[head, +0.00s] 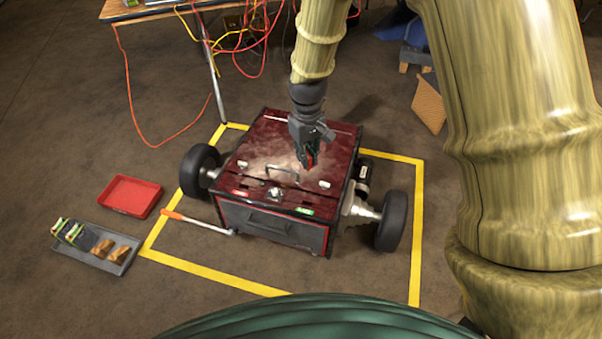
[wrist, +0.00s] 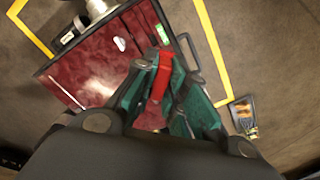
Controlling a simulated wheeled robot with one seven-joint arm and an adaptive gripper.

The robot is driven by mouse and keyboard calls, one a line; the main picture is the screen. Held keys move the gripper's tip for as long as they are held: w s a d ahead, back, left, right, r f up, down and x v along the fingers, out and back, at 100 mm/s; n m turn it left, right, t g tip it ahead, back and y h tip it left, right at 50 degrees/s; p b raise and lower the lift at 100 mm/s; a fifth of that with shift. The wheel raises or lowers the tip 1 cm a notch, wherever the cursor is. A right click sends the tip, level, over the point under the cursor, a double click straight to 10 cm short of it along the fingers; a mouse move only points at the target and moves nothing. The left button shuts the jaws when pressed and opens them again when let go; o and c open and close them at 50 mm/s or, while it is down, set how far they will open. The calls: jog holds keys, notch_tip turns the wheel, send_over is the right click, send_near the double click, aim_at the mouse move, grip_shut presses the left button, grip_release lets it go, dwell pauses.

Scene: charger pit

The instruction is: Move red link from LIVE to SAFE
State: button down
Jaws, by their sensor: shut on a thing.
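My gripper (head: 308,156) is above the dark red lid (head: 262,143) of a wheeled machine, right of the lid's middle. It is shut on the red link (wrist: 160,76), which sticks out between the green finger pads in the wrist view. The link shows only as a small red patch (head: 310,161) in the head view. A red label (head: 239,193) is at the front left of the machine top, and a green label (head: 304,211) is at the front right. Their lettering is too small to read. A silver knob (head: 274,194) sits between them.
A lid handle (head: 282,173) stands near the front edge. An empty red tray (head: 131,195) and a grey tray (head: 93,258) with parts lie on the floor at left. Yellow tape (head: 215,271) surrounds the machine.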

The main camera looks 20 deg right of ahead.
jog(key=shift+w+d+f+n+b, duration=0.3)
jog(key=shift+f+n, duration=1.2)
jog(key=shift+f, duration=2.05)
jog(key=shift+w+d+f+n+b, duration=0.15)
jog(key=shift+w+f+n, duration=0.3)
jog(key=shift+f+n, duration=2.05)
jog(key=shift+w+d+f+n+b, duration=0.2)
jog(key=shift+w+f+n, duration=0.25)
jog(key=shift+f, duration=4.1)
jog(key=shift+f, duration=1.45)
jog(key=c, duration=1.4)
grip_release()
jog(key=shift+o, duration=0.2)
jog(key=shift+r, duration=0.15)
notch_tip(320, 180, up, 12)
